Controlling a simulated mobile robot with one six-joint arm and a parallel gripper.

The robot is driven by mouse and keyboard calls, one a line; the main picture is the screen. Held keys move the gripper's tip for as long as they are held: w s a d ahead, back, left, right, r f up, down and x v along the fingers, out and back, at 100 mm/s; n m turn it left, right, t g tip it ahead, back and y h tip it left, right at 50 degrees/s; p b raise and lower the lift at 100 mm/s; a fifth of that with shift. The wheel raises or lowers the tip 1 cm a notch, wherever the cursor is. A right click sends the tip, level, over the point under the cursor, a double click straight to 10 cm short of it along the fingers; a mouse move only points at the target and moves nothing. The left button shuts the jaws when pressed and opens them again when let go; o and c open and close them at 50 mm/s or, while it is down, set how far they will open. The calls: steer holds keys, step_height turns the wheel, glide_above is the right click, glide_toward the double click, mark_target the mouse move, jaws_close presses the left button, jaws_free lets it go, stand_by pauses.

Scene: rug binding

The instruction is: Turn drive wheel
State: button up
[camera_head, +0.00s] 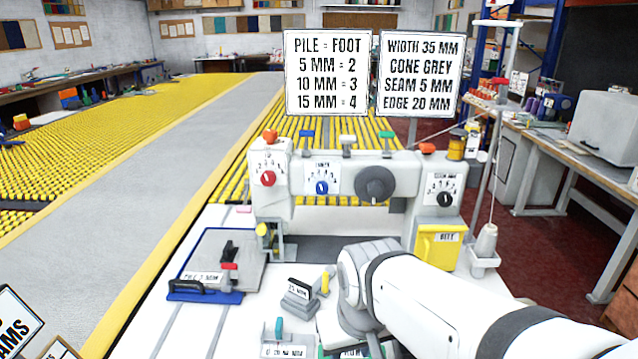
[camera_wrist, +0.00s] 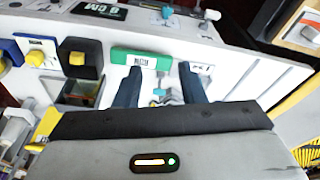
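A white binding machine (camera_head: 340,215) stands across the middle of the head view. A large dark grey round knob (camera_head: 375,185) on its front looks like the drive wheel; no label on it is readable. Smaller red (camera_head: 268,178), blue (camera_head: 321,187) and black (camera_head: 444,199) dials sit on the same front. My gripper (camera_wrist: 160,72) is open, its two dark fingers apart with nothing held. It is over the worktop in front of the machine, away from the knob. In the head view my wrist hides the fingers. The knob is not recognisable in the wrist view.
A green labelled block (camera_wrist: 141,59) lies beyond my fingertips. A 35 mm block (camera_head: 300,293) and a blue-edged plate (camera_head: 205,292) are on the worktop. A yellow bin (camera_head: 437,246) and thread cone (camera_head: 485,243) are at the machine's right. Signs (camera_head: 327,72) stand behind.

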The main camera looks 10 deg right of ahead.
steer(key=shift+o, duration=0.4)
steer(key=shift+o, duration=0.7)
steer(key=shift+w, duration=0.25)
steer(key=shift+o, duration=1.3)
steer(key=w+d+m+t+p, duration=0.1)
steer(key=w+d+m+t, duration=0.2)
steer(key=w+m, duration=0.4)
steer(key=w+t, duration=0.1)
steer(key=w, duration=0.3)
steer(key=shift+w+d+r+m+h, duration=0.2)
steer(key=shift+r+m+h, duration=0.1)
steer(key=shift+r+m, duration=0.1)
steer(key=m+t+h+p, duration=0.35)
steer(key=m+t, duration=0.75)
steer(key=m, duration=1)
glide_toward(376, 191)
steer(key=x, duration=0.2)
steer(key=shift+h, duration=0.45)
steer(key=p+x, duration=0.1)
steer(key=x, duration=0.6)
steer(key=shift+w+a+f+p, duration=0.1)
steer(key=shift+w+p, duration=0.3)
steer(key=shift+w, duration=0.05)
